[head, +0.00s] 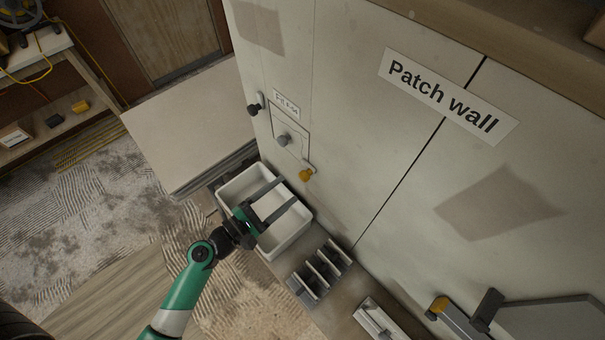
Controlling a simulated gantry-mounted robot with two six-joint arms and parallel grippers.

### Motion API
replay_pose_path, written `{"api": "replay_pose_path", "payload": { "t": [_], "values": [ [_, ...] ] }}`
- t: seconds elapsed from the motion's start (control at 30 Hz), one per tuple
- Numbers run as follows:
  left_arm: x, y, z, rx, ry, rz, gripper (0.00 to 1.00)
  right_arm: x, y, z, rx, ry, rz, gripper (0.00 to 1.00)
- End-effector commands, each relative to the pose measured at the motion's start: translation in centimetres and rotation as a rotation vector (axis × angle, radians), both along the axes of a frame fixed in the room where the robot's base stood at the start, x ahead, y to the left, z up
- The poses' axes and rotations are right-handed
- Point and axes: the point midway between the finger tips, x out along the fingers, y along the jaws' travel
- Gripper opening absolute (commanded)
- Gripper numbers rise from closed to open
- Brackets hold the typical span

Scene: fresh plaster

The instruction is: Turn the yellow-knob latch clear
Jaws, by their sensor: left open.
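The yellow-knob latch (305,175) sits on the wall at the lower right corner of a small square panel (290,131) with a grey knob (283,141). A second latch with a black knob (254,108) is at the panel's upper left. My left gripper (282,191) is open and empty, its two long fingers spread over the white bin, below and left of the yellow knob and apart from it. Whether the latch overlaps the panel edge is too small to tell. My right gripper is not in view.
A white bin (240,183) stands under the panel, beneath my left gripper. A grey slotted rack (306,291) and a pale tray (377,322) lie to its right. A wall sign (450,95) reads "Patch wall". A grey tool with a yellow part (455,318) is at lower right.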

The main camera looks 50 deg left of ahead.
Motion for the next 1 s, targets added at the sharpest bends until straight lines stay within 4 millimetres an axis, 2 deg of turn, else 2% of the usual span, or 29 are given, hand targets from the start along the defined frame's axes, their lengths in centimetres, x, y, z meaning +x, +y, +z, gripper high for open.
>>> {"api": "replay_pose_path", "payload": {
  "t": [0.1, 0.3, 0.43, 0.67, 1.0],
  "values": [
    [2.9, -0.1, 0.3, 0.002, -0.002, -0.004, 0.69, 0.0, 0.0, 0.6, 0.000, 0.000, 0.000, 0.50],
    [6.1, -0.1, 0.1, 0.002, -0.001, -0.001, 0.69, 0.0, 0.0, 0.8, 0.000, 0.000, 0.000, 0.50],
    [6.9, -0.1, 0.1, 0.001, -0.001, -0.002, 0.69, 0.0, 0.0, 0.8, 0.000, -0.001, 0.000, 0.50],
    [7.0, -0.1, 0.0, 0.001, 0.000, -0.001, 0.69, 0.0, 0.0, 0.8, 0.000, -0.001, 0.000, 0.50],
    [6.9, -0.1, 0.1, 0.001, 0.000, -0.001, 0.08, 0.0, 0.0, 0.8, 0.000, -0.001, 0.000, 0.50]
  ]
}}
